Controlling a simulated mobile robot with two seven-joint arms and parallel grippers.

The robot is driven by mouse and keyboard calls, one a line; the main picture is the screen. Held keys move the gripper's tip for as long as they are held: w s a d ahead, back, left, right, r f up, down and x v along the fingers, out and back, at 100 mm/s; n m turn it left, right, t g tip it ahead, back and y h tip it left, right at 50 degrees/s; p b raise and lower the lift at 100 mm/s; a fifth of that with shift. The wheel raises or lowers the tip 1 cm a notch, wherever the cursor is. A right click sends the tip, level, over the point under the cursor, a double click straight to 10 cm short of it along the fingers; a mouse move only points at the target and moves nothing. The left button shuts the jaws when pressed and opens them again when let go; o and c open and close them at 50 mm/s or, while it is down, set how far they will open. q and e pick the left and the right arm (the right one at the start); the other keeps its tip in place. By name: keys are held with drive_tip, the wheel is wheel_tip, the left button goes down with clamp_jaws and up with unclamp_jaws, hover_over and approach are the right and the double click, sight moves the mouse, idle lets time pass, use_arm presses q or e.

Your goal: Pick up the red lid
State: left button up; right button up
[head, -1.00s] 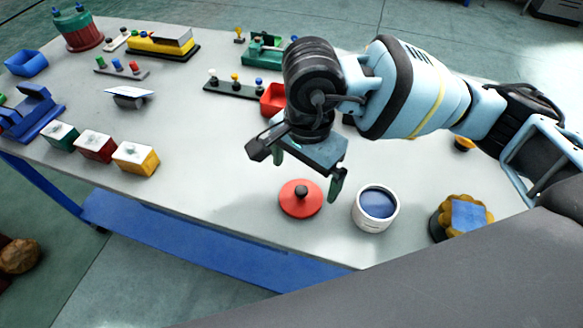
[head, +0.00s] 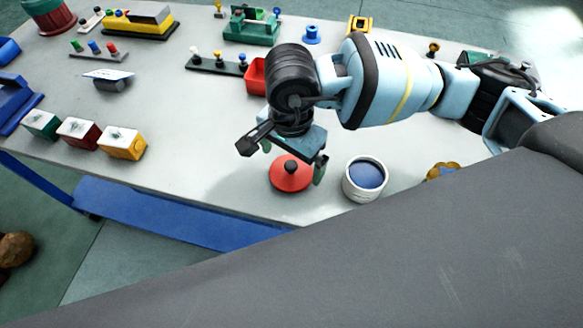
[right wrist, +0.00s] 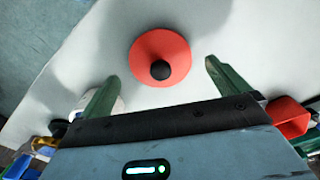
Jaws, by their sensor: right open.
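The red lid (head: 291,178) is a round red disc with a black knob, lying on the grey table near its front edge. It also shows in the right wrist view (right wrist: 160,57), ahead of and between the fingers. My right gripper (head: 294,160) is just above the lid in the head view, its fingers pointing down. In the right wrist view its green fingers (right wrist: 158,78) are apart with nothing between them. I cannot tell the exact gap between the fingertips and the lid. My left gripper is not in view.
A white can with blue contents (head: 365,180) stands close to the right of the lid. A red bin (head: 256,76) is behind my right gripper. Yellow (head: 122,143), dark red and green blocks sit at the left front. The table left of the lid is clear.

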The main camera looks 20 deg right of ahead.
sight(291, 164)
drive_tip(key=shift+f, duration=1.2)
drive_tip(key=c, duration=0.9)
drive_tip(key=shift+r, duration=0.1)
wheel_tip(291, 164, up, 10)
drive_tip(key=shift+f, duration=0.1)
